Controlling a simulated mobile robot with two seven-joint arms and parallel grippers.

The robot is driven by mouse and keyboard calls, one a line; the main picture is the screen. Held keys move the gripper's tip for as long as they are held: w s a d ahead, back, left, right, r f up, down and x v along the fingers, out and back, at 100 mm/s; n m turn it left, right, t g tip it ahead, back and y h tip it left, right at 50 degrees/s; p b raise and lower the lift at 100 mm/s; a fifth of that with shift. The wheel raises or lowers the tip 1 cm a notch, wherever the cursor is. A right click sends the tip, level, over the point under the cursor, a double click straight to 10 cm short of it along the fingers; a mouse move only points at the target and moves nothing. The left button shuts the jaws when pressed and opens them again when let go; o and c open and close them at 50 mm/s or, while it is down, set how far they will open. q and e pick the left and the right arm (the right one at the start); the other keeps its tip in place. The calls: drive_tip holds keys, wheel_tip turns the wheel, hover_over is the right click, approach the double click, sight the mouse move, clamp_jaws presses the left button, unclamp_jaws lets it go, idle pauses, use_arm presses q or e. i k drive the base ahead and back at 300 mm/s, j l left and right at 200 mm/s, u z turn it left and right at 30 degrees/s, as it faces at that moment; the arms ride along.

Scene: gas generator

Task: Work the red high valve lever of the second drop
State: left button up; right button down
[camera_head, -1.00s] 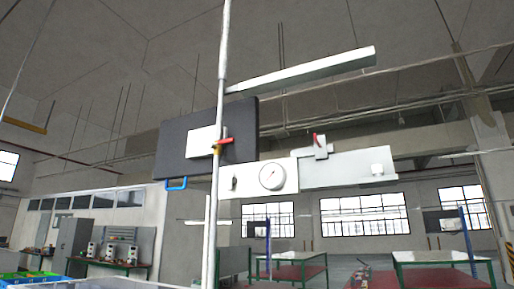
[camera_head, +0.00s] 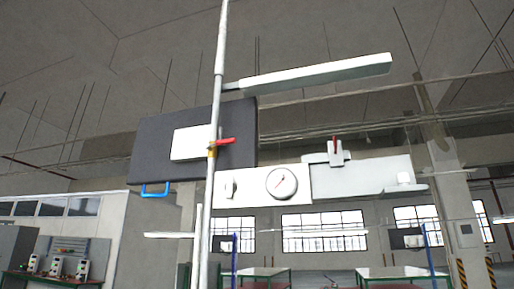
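A red lever (camera_head: 226,141) sticks out to the right from a brass fitting on the vertical white pipe (camera_head: 217,95), in front of a dark panel. A second red lever (camera_head: 335,145) stands upright on a grey block at the right of the white gauge plate (camera_head: 300,185). I cannot tell from this view which of the two belongs to the second drop. A round gauge (camera_head: 282,183) sits between them on the plate. Neither of my grippers is in view.
A dark panel (camera_head: 160,125) with a blue handle (camera_head: 156,189) is behind the pipe. Workbenches (camera_head: 265,273) and a cabinet (camera_head: 15,250) stand farther back. Open air surrounds the fixture.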

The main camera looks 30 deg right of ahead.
sight(221, 143)
drive_tip(key=i+j+z, duration=0.15)
drive_tip(key=z, duration=0.2)
drive_tip(key=i+j+z, duration=0.1)
drive_tip(key=z, duration=0.25)
drive_tip(key=j+z, duration=0.3)
drive_tip(key=i+j, duration=0.05)
